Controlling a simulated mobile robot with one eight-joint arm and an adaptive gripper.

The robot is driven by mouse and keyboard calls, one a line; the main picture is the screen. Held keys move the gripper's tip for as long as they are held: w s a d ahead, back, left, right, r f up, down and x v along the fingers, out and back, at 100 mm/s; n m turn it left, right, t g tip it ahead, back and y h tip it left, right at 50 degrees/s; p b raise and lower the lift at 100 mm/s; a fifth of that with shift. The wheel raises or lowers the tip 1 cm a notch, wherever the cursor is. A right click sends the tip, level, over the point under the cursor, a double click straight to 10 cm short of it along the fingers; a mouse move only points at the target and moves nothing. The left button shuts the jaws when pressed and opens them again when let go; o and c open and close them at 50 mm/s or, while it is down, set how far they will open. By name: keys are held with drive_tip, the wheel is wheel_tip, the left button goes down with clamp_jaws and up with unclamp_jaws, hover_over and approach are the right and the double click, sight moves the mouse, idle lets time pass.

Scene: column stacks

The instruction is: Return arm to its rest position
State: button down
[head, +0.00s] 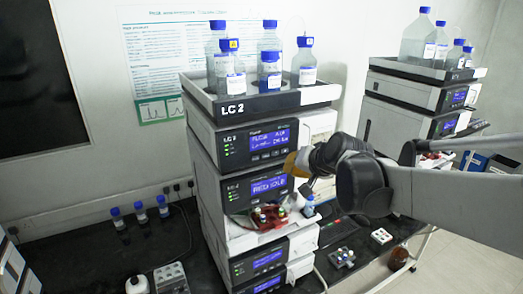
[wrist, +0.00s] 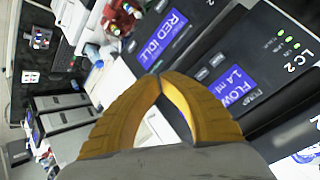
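My gripper (head: 291,164) shows as a bit of yellow at the end of my grey and black arm in the head view, close in front of the LC 2 stack (head: 228,180) near its "RED IDLE" screen. In the wrist view the two yellow fingers of my gripper (wrist: 158,77) curve together and meet at the tips, with nothing visible between them. The arm reaches in from the right edge of the head view. The wrist view is tilted, with the LC 2 panel (wrist: 285,70) at the right.
Blue-capped bottles (head: 269,72) stand in the tray on top of LC 2. An open shelf with small vials (head: 268,216) sits below the gripper. A second stack (head: 405,95) with bottles stands at the right. Three small bottles (head: 140,212) stand on the black bench at left.

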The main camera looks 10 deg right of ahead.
drive_tip(key=shift+f, duration=0.1)
idle(0.3)
drive_tip(key=s+f+n+g+b, duration=0.1)
drive_tip(key=s+f+b, duration=0.8)
drive_tip(key=f+b, duration=0.3)
drive_tip(key=s+f+n+g+h+b, duration=0.1)
drive_tip(key=s+f+n+b, duration=0.1)
drive_tip(key=s+f+b, duration=0.7)
drive_tip(key=s+a+f+n+g+h+b, duration=0.1)
drive_tip(key=s+f+b, duration=0.9)
drive_tip(key=f+b, duration=0.5)
wheel_tip(320, 180, down, 7)
drive_tip(key=shift+f+n, duration=0.1)
drive_tip(key=shift+n, duration=0.3)
idle(2.5)
